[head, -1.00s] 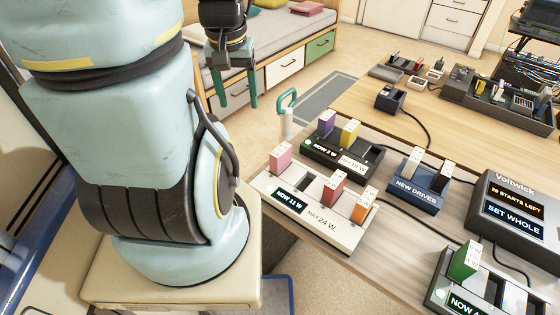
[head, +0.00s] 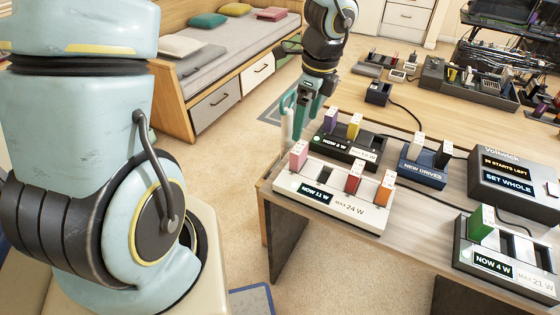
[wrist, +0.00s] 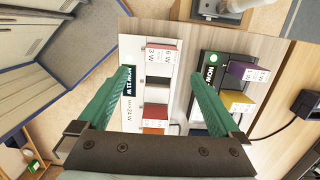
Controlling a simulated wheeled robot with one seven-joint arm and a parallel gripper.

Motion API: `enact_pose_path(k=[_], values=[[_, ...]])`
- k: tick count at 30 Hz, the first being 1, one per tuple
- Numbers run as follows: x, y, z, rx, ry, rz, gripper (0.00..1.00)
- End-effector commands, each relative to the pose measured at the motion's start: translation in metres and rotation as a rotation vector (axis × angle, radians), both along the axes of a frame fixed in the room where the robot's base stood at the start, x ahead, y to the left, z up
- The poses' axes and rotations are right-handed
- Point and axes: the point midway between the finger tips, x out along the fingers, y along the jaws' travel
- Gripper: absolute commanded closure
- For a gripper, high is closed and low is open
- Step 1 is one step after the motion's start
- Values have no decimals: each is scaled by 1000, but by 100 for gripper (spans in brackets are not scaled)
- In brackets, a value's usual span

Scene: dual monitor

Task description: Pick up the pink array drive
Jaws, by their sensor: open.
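The pink drive (head: 298,154) stands upright in the left slot of the white array (head: 284,184), which reads NOW 11 W, MAX 24 W. In the wrist view the pink drive (wrist: 163,55) shows ahead, between the lines of my two fingers. My gripper (head: 299,108) is open and empty, with green fingers, above the table's left end and apart from the drive. In the wrist view my gripper (wrist: 163,80) has its fingers spread on either side of the white array. A red drive (head: 353,176) and an orange drive (head: 385,190) share that array.
The black array behind holds a purple drive (head: 331,118) and a yellow drive (head: 354,126), close to my gripper. A NEW DRIVES holder (head: 421,174), the Voltwick box (head: 510,180) and an array with a green drive (head: 482,222) stand to the right. The far tabletop is partly clear.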

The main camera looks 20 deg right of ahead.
Motion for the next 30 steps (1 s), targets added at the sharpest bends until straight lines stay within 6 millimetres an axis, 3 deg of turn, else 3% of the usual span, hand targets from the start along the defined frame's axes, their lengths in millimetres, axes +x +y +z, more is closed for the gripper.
enact_pose_path(k=[7, 16, 22, 30], values=[[2, 2, -38, 3, 3, -12, 0], [5, 5, -62, 3, 3, -9, 0], [9, 6, -92, 3, 4, -8, 0], [11, 8, -104, 0, 1, -6, 0]])
